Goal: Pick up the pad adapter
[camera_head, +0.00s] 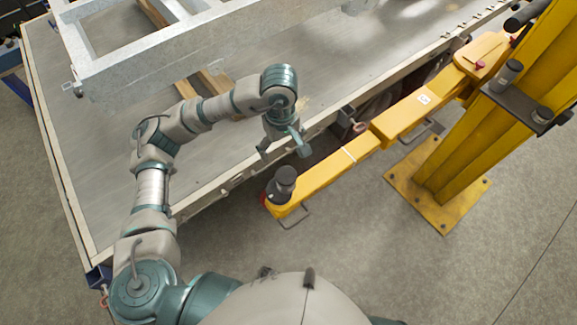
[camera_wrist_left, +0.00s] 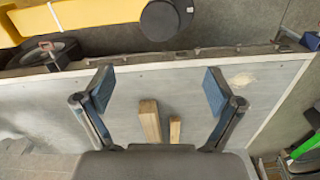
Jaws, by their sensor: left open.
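The pad adapter appears to be the dark, stepped round piece (camera_head: 282,185) on the near end of the yellow lift arm (camera_head: 335,167) in the head view. In the left wrist view its dark round top (camera_wrist_left: 163,18) shows at the upper middle. My left gripper (camera_head: 284,147) is open and empty, just beyond the piece in the head view, over the trailer's edge. In the left wrist view its two blue-padded fingers (camera_wrist_left: 159,88) are spread wide, with the bed between them. The dark piece lies past the fingertips, apart from them. My right gripper is not in view.
The grey trailer bed (camera_head: 340,70) carries a galvanised metal frame (camera_head: 175,45). Wooden blocks (camera_wrist_left: 150,121) lie on the bed. A yellow lift post (camera_head: 490,125) stands on a floor plate at the right. The concrete floor (camera_head: 350,240) in front is clear.

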